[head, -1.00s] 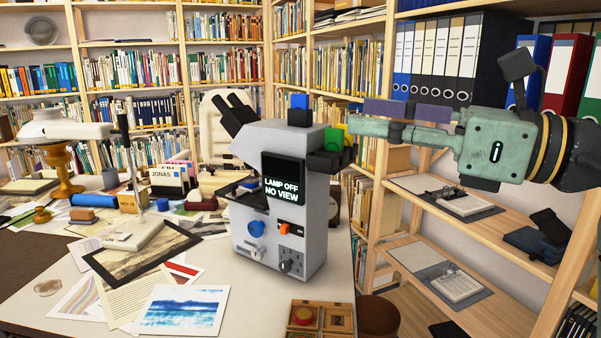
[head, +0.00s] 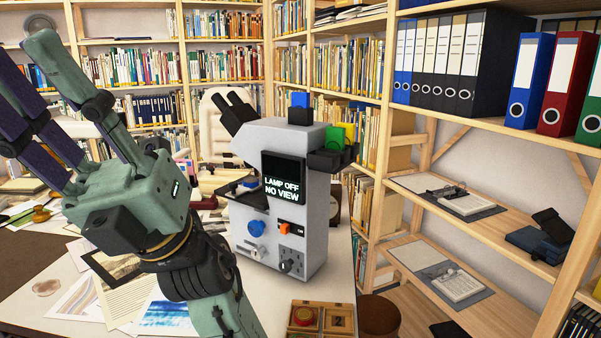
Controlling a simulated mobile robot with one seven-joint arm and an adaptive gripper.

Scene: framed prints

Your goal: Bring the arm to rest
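My gripper (head: 25,75) is large and close to the camera at the left of the head view. Its pale green and purple fingers point up and to the left, spread apart with a gap between them and nothing visible held. Its body and wrist hide part of the desk. The grey microscope (head: 312,225) stands upright on the desk to the right of my gripper, apart from it in the picture. Its dark screen (head: 283,181) reads "LAMP OFF NO VIEW".
The desk (head: 325,283) carries papers, a blue print (head: 168,315) and a wooden box (head: 320,317) at the front. Shelves of binders (head: 440,62) and clipboards (head: 460,202) stand on the right. Bookshelves line the back. The space right of the microscope is clear of my arm.

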